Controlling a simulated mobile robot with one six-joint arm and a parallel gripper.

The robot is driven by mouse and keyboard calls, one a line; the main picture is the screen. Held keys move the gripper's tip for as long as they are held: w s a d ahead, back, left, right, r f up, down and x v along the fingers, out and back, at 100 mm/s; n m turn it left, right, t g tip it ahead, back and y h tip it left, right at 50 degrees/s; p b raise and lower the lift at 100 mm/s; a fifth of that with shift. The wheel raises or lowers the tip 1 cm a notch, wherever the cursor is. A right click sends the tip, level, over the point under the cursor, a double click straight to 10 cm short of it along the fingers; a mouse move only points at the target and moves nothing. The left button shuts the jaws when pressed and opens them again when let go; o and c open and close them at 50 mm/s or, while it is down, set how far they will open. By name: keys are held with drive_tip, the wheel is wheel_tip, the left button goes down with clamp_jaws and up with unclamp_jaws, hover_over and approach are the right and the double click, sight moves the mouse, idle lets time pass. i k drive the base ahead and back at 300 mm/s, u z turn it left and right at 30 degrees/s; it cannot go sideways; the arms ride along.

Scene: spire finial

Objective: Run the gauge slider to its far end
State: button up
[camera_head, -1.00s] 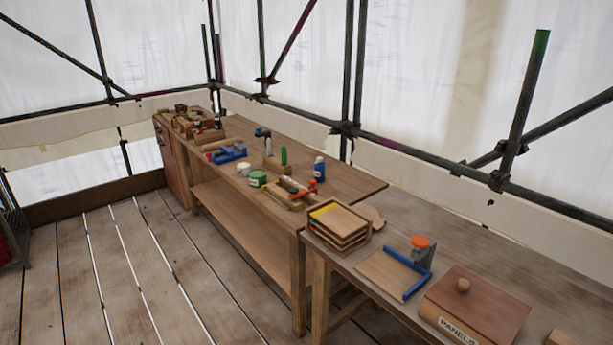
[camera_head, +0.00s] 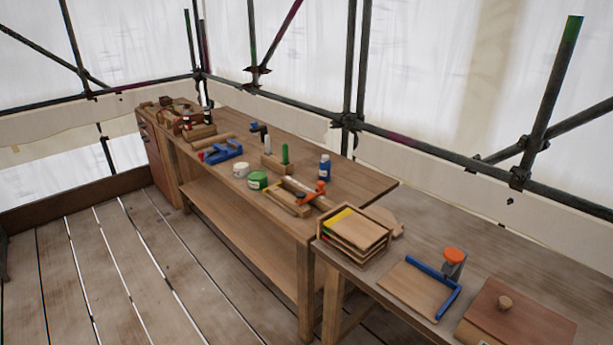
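A pale bar with an orange piece (camera_head: 311,194) on it lies on the long wooden workbench (camera_head: 360,185), near its right end. It looks like the gauge and its slider, but it is too small to be certain. The orange piece sits toward the near right part of the bar. A shallow wooden tray (camera_head: 287,203) lies beside it on the near side. My gripper is not in view.
Green and white tins (camera_head: 257,180), a blue bottle (camera_head: 325,168) and blue clamps (camera_head: 222,151) stand on the bench. Stacked trays (camera_head: 355,232) and a blue-edged board (camera_head: 410,290) are on the right table. The plank floor (camera_head: 150,270) in front is clear.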

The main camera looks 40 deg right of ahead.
sight(321, 184)
drive_tip(key=u, duration=0.05)
drive_tip(key=i, duration=0.9)
drive_tip(key=z, duration=0.1)
